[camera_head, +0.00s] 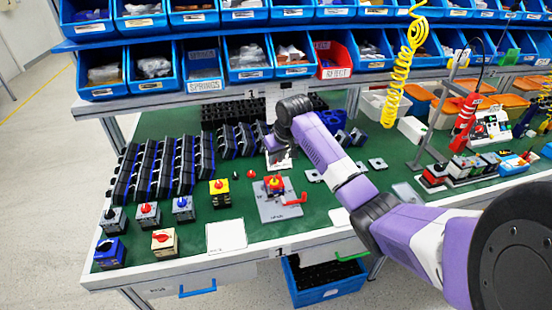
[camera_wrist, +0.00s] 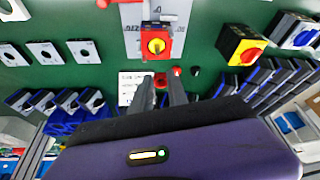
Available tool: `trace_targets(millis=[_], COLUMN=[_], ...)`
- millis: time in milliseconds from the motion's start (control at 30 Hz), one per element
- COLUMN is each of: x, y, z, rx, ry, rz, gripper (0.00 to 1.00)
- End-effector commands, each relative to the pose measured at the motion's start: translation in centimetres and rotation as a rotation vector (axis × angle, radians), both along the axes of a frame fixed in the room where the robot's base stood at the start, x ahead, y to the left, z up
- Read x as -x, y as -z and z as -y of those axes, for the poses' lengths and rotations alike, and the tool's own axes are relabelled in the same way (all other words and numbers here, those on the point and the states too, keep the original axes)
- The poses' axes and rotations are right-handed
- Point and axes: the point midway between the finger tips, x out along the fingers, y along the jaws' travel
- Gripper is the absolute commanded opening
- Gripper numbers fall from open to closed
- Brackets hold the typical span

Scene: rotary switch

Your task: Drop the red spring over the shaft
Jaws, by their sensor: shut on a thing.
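My gripper (camera_head: 280,158) is low over the middle of the table, behind the red-and-yellow switch unit (camera_head: 274,184) on its grey plate (camera_head: 283,210). In the wrist view, my fingers (camera_wrist: 160,84) are close together, with a small red piece (camera_wrist: 160,79) at their tips, apparently the red spring. Its coils are too small to make out. The switch unit (camera_wrist: 155,42) lies ahead of the fingertips in the wrist view, with a round yellow centre and a dark slot. I cannot make out a separate shaft.
A yellow switch with a red knob (camera_head: 219,190) stands left of the unit. A red bent handle (camera_head: 297,198) lies at its right. Rows of dark modules (camera_head: 165,168) fill the left back. A white sheet (camera_head: 227,235) lies in front.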

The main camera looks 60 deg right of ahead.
Motion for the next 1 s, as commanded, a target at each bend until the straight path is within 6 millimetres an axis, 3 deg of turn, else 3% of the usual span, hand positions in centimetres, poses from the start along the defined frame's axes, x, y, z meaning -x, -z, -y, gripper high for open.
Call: trace_targets(millis=[400,1000], x=[0.2,0.1], y=[-0.2,4.6], z=[-0.2,-0.2], rx=[-0.002,0.0], ry=[-0.01,-0.011], rz=[0.0,0.0], gripper=[0.0,0.0])
